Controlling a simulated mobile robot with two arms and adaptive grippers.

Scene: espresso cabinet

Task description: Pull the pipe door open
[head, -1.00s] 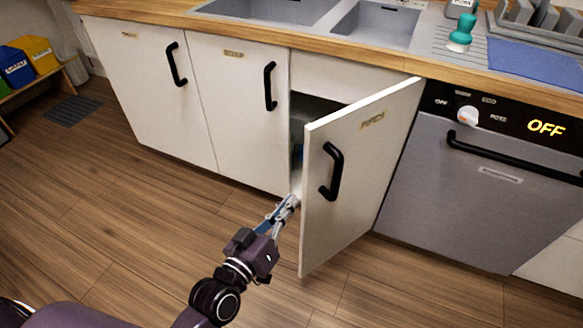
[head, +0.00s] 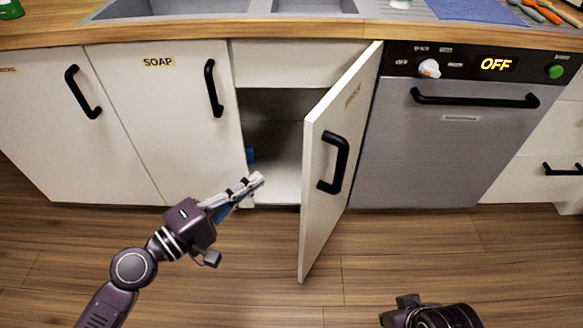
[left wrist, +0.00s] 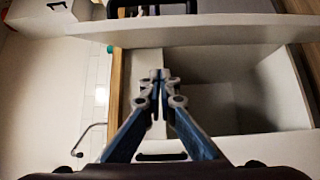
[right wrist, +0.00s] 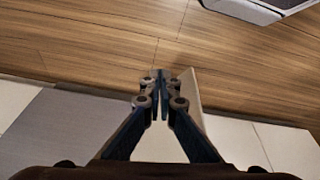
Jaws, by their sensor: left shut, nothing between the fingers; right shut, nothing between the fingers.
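The pipe door (head: 328,215) is the white cabinet door left of the dishwasher. It stands well open, hinged on its right side, with its free edge towards me. Its black handle (head: 335,163) is on the outer face. My left gripper (head: 256,181) is shut and empty, left of the door's free edge and in front of the cabinet opening (head: 275,135). Its shut fingers (left wrist: 160,78) also show in the left wrist view, in front of the cabinet interior (left wrist: 245,95). My right gripper's fingers (right wrist: 163,80) are shut in the right wrist view; the head view does not show them.
The SOAP door (head: 165,110) and another door to its left are closed. The dishwasher (head: 440,150) on the right is closed and reads OFF. The wooden counter edge (head: 200,30) runs above. Open wooden floor (head: 240,285) lies in front. A small blue thing (head: 250,154) is inside the cabinet.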

